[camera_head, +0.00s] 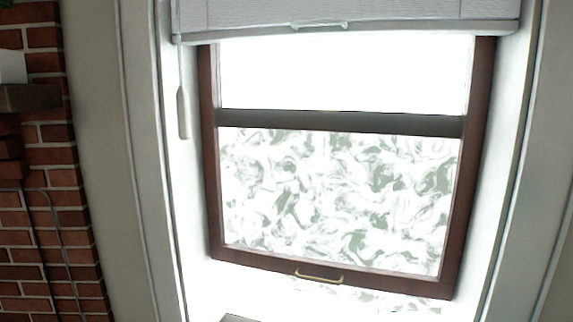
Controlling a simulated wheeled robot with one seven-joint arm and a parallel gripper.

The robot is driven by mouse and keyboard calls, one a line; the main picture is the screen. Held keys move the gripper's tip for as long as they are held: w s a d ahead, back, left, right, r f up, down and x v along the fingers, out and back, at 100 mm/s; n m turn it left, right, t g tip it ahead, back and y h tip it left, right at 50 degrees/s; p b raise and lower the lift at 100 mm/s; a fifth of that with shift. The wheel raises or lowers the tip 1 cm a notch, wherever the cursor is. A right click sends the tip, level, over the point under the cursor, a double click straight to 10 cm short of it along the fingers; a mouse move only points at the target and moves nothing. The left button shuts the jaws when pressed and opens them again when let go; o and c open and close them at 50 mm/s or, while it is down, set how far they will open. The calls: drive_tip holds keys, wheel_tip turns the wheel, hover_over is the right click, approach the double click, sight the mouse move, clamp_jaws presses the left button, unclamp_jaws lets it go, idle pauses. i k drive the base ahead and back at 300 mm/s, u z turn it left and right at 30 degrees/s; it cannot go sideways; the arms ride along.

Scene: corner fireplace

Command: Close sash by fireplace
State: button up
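The window sash (335,272) has a dark reddish-brown wooden frame in a white surround, in the head view. Its lower pane (340,190) shows a grey-and-white swirled pattern, and a dark rail crosses above it. A brass handle (319,276) sits on the bottom rail. Below that rail is a bright gap with a little of the same pattern, so the sash appears raised. The bottom of the window opening is cut off by the picture edge. My gripper is not in view.
A pale blind (345,15) with a small handle covers the window top, and its pull cord (183,112) hangs at the left. The red brick fireplace (45,220) stands at the far left. A small dark shape (238,318) at the bottom edge is unclear.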

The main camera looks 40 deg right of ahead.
sight(442, 288)
drive_tip(key=k, duration=0.4)
drive_tip(key=z, duration=1.2)
drive_tip(key=i, duration=0.5)
drive_tip(key=k, duration=1.3)
drive_tip(key=u, duration=0.8)
drive_tip(key=i, duration=1.05)
drive_tip(key=z, duration=0.3)
